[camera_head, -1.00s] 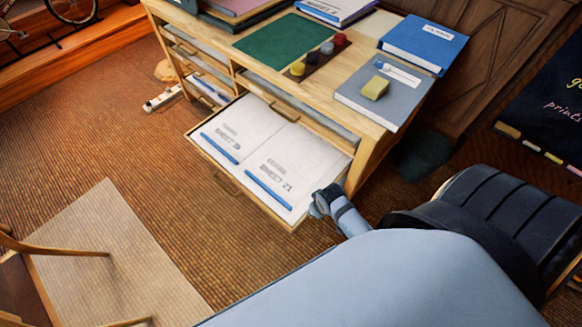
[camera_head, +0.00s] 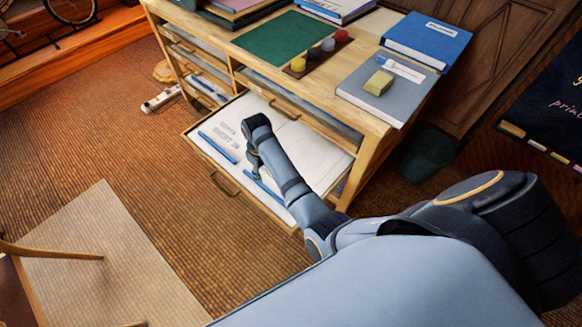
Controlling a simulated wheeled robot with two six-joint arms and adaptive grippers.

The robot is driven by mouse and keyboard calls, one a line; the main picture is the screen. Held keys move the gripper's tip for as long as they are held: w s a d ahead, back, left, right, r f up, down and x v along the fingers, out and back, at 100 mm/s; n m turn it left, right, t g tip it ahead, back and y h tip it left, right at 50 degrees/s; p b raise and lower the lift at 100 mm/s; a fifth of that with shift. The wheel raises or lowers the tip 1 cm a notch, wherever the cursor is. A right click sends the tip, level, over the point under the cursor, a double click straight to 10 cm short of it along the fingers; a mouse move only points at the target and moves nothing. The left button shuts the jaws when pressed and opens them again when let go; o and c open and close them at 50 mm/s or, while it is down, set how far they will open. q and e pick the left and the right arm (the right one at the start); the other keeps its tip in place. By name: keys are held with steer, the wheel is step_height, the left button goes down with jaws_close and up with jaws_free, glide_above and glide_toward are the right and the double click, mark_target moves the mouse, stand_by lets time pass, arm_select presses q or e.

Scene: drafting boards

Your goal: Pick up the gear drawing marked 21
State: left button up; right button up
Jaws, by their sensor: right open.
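The gear drawing marked 21 (camera_head: 318,152) is the right-hand pale sheet in the open drawer (camera_head: 226,189). My right arm crosses over it and hides its printed number and part of the blue strip (camera_head: 265,188) along its front edge. My right gripper (camera_head: 256,174) points down over the drawer, near the line between the two sheets and close to that blue strip. It is open, and I cannot tell whether it touches the sheet. The other drawing (camera_head: 228,133) lies to the left, with its own blue strip (camera_head: 218,147). My left gripper is not in view.
The cabinet top above the drawer holds a green mat (camera_head: 282,40), paint pots (camera_head: 313,53), a grey book (camera_head: 375,101) with a yellow block (camera_head: 379,82), and a blue binder (camera_head: 428,38). A dark bin (camera_head: 427,155) stands to the right.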

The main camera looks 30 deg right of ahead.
steer(key=b, duration=0.2)
glide_above(266, 188)
step_height(266, 188, down, 5)
steer(key=shift+w+a+r, duration=0.1)
steer(key=shift+a, duration=0.05)
steer(key=shift+f+p, duration=0.2)
steer(key=shift+p, duration=0.1)
steer(key=f+b, duration=0.1)
steer(key=f, duration=0.4)
steer(key=shift+s+f+b, duration=0.1)
steer(key=shift+s+b, duration=0.1)
steer(key=shift+b, duration=0.15)
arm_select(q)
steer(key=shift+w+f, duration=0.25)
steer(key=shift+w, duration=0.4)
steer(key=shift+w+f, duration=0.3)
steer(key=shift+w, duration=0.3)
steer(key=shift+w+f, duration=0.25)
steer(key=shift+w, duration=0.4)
arm_select(e)
jaws_close()
